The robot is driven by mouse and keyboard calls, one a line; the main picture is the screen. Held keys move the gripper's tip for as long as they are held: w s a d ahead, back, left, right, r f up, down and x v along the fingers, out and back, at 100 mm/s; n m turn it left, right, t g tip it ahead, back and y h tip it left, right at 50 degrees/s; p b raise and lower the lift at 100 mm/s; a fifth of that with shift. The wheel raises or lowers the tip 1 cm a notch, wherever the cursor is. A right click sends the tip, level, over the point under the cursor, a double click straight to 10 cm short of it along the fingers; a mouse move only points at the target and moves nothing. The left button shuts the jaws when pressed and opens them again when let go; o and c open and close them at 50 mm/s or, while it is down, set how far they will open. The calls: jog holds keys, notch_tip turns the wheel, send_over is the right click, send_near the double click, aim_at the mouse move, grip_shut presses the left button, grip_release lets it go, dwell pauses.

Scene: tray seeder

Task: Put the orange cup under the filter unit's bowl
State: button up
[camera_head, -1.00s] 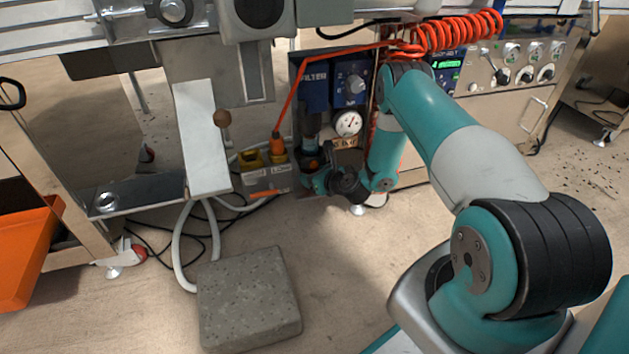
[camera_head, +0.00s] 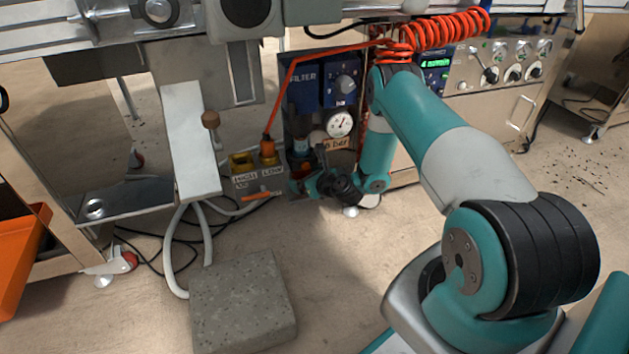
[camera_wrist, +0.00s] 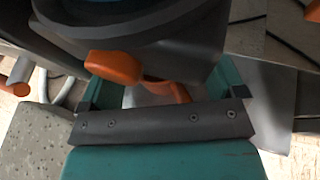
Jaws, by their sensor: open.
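The filter unit (camera_head: 303,76) is a dark blue panel marked FILTER. Its bowl (camera_wrist: 135,28) fills the top of the wrist view as a large dark round body, with an orange knob (camera_wrist: 115,67) at its lower edge. A curved orange piece (camera_wrist: 178,93), which looks like part of the orange cup, shows below the bowl and between my fingers; most of it is hidden. My gripper (camera_wrist: 165,92) is open around it; whether a finger touches it I cannot tell. In the head view my gripper (camera_head: 308,184) is low in front of the filter unit.
A pressure gauge (camera_head: 339,123) is right of the bowl. Yellow valve blocks (camera_head: 243,161) and an orange lever (camera_head: 262,196) are to the left. A grey stone block (camera_head: 243,300) lies on the floor in front. A coiled orange hose (camera_head: 445,30) hangs above my arm.

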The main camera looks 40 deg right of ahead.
jog(key=p+v, duration=0.5)
jog(key=v, duration=0.6)
jog(key=shift+s+r, duration=0.15)
jog(key=shift+s, duration=0.25)
